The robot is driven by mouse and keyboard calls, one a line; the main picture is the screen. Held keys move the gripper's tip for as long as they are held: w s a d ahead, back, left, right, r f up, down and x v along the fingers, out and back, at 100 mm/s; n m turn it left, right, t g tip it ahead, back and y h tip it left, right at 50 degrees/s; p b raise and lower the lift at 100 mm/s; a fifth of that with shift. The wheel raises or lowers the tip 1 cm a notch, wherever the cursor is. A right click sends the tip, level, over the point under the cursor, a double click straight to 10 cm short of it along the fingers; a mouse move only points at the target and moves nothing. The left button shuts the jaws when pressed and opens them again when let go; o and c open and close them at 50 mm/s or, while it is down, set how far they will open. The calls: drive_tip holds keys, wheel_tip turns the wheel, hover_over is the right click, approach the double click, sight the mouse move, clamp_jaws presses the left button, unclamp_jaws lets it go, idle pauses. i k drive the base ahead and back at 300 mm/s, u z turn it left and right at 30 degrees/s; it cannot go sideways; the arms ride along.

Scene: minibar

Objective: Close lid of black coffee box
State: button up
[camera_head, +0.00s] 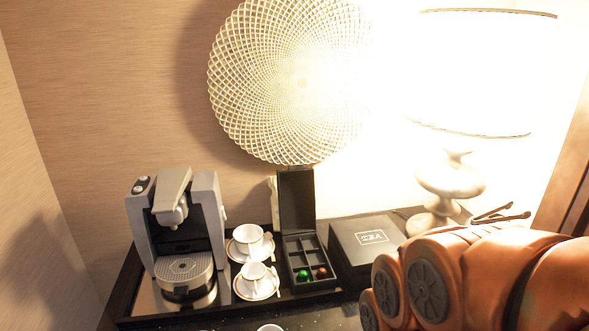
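The black coffee box (310,286) stands in the middle of the black tray, right of the cups. Its lid (297,202) is open and stands upright at the back. Inside are several compartments; a green capsule (303,275) and a brown-red capsule (322,272) lie in the front ones. My orange arm covers the lower right. Dark thin parts that look like my gripper (503,214) show above the arm, right of the box and apart from it. Most of the gripper is hidden, and I cannot tell whether it is open.
A closed black tea box (366,245) stands close to the right of the coffee box. Two white cups on saucers (257,282) and a coffee machine (180,230) stand to the left. A lit lamp (450,180) stands behind right. A woven round decoration (270,110) hangs above.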

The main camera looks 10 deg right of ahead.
sight(296, 183)
drive_tip(key=u, duration=2.1)
drive_tip(key=k, duration=0.9)
drive_tip(key=z, duration=0.95)
drive_tip(key=i, duration=0.5)
drive_tip(key=u, duration=0.1)
